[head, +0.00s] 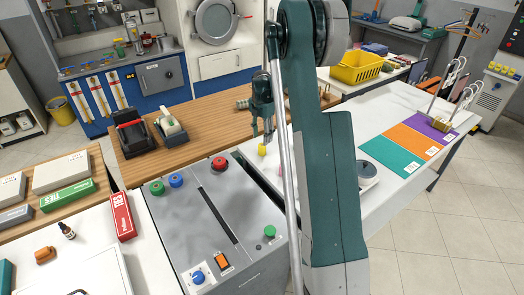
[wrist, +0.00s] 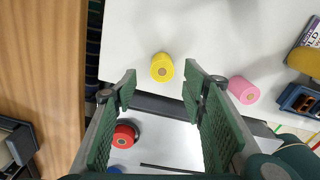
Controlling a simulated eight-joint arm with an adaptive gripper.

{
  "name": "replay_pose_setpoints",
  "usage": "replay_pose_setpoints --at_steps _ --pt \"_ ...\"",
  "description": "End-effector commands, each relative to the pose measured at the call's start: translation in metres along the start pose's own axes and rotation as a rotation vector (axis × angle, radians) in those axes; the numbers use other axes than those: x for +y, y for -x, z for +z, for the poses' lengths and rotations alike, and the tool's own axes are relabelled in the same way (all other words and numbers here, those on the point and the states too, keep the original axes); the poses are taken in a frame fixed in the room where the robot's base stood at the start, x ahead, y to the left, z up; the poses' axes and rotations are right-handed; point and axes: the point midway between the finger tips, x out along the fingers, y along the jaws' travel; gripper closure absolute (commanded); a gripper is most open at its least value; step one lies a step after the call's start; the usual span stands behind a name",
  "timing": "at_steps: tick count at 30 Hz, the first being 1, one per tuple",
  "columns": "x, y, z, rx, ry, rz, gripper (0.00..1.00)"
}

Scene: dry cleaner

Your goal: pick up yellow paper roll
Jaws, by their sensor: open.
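The yellow paper roll (wrist: 162,67) stands on the white table in the wrist view, just ahead of the gap between my fingertips. Its end with a small core faces the camera. In the head view only a small part of the yellow roll (head: 262,150) shows beside my arm. My gripper (wrist: 158,80) is open and empty, with one green finger on each side, and the roll is not between the pads. In the head view my gripper (head: 262,136) hangs above the table edge near the grey machine.
A pink roll (wrist: 243,90) stands right of my right finger. Below the gripper is the grey machine (head: 225,225) with a red button (head: 220,163). A wooden counter (head: 190,110) lies on the left. The white table (wrist: 220,30) is clear beyond the yellow roll.

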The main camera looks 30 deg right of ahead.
Motion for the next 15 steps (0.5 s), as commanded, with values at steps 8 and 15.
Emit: replay_pose_setpoints --at_steps 8,15 --pt "0.0 -0.012 0.0 0.0 -0.001 0.0 0.58" --pt "0.0 -0.026 -0.001 0.0 -0.001 0.0 0.58"
